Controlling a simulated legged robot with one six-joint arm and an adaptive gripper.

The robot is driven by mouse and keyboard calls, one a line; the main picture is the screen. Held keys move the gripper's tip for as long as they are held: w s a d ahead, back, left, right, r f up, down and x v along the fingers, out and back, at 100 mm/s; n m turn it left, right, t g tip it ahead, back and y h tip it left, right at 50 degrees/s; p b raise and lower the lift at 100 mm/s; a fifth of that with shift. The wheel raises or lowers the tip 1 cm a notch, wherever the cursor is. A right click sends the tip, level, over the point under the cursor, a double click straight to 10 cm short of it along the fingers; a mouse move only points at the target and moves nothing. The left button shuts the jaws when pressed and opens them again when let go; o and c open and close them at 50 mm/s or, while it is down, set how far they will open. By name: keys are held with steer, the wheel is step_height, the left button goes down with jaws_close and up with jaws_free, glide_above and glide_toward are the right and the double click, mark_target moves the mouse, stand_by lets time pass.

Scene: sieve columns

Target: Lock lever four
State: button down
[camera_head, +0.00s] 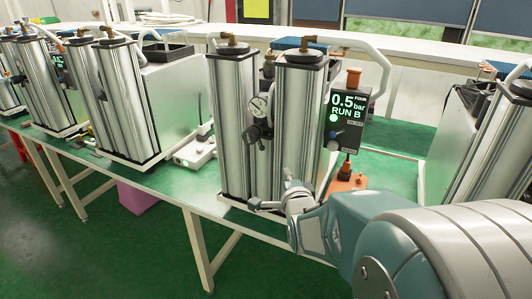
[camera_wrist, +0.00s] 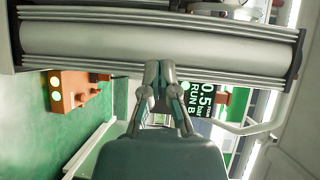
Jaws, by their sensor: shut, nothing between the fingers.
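Column unit four is a pair of silver cylinders (camera_head: 298,130) with a display box (camera_head: 346,120) on its right reading "FOUR 0.5 bar RUN B". An orange base (camera_head: 347,181) with a dark upright part stands low behind the right cylinder; I cannot tell if this is the lever. My gripper (camera_head: 258,205) is low in front of the cylinders, shut and empty. In the wrist view its fingertips (camera_wrist: 160,66) meet in front of the sideways-looking cylinder (camera_wrist: 150,42); contact is unclear. An orange box (camera_wrist: 75,90) with green lights shows to the left there.
Similar column units stand left (camera_head: 128,100) and right (camera_head: 500,130) on the green-topped bench (camera_head: 180,180). A small white device (camera_head: 195,152) sits left of unit four. A pale pipe handle (camera_head: 383,65) arches beside the display. Open green floor lies in front.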

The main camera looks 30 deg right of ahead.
glide_toward(260, 144)
steer(key=w+d, duration=0.1)
steer(key=d, duration=0.1)
steer(key=w+d+f, duration=0.1)
steer(key=d, duration=0.1)
steer(key=w+d, duration=0.1)
steer(key=shift+w+d+f, duration=0.1)
steer(key=shift+d+f, duration=0.2)
steer(key=shift+d, duration=0.1)
steer(key=shift+w+a+f, duration=0.1)
steer(key=shift+w+a, duration=0.2)
steer(key=shift+w, duration=0.2)
steer(key=shift+w+a+f, duration=0.1)
steer(key=shift+w+a, duration=0.2)
steer(key=shift+w, duration=0.2)
steer(key=shift+w+a, duration=0.3)
steer(key=shift+w, duration=0.2)
